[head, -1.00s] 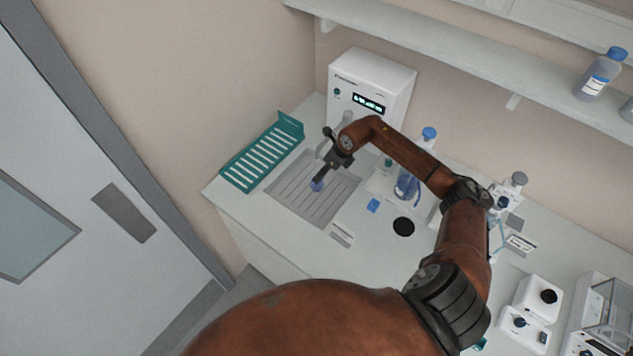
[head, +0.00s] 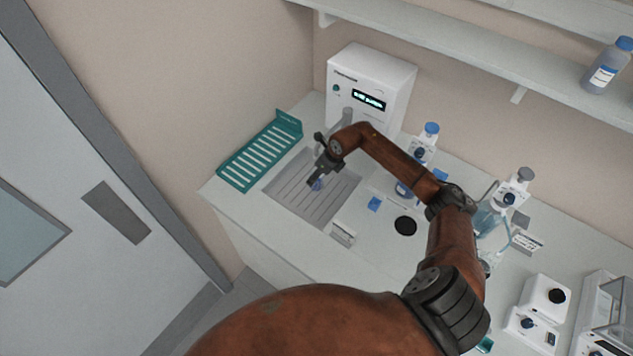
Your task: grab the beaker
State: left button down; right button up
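A small bluish clear vessel, which looks like the beaker (head: 318,186), stands on the tray at the fingertips. The gripper partly covers it. At this size I cannot tell whether the fingers are around it or beside it, or whether they touch it.
A white dispenser unit (head: 370,85) with a lit display stands behind the tray. A teal rack (head: 258,155) lies left of it. A blue-capped bottle (head: 422,150) is partly behind my forearm. A black disc (head: 405,226) and a blue square (head: 374,204) lie right of the tray.

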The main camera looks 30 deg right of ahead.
jog(key=c, duration=0.6)
